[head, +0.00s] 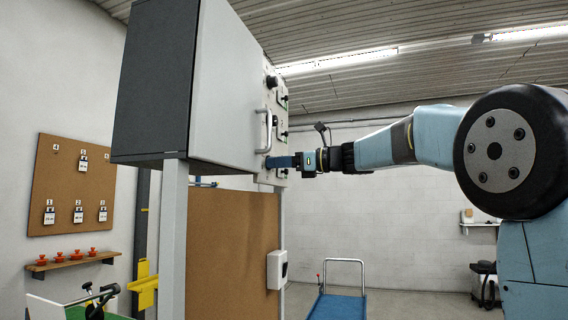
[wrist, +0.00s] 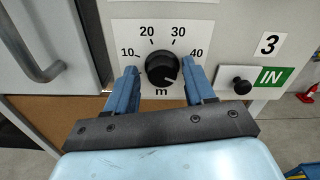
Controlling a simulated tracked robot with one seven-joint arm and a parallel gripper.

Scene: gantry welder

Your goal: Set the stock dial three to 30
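The black round dial (wrist: 163,69) sits on a white scale plate marked 10, 20, 30 and 40, with "m" below it. A small pale mark on the knob seems to lie at its lower right, below the 40; it is too small to be sure. My gripper (wrist: 160,72) is open, with one blue finger on each side of the dial. Small gaps show between the fingers and the knob. In the head view my gripper (head: 288,162) is at the panel face of the grey cabinet (head: 228,75), and the dial there is hidden.
Right of the dial are a "3" label (wrist: 269,44), a green IN label (wrist: 273,77) and a small black knob (wrist: 242,86). A cabinet door handle (wrist: 35,60) is at left. Other dials (head: 271,82) sit higher on the panel. A blue trolley (head: 338,305) stands on the floor behind.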

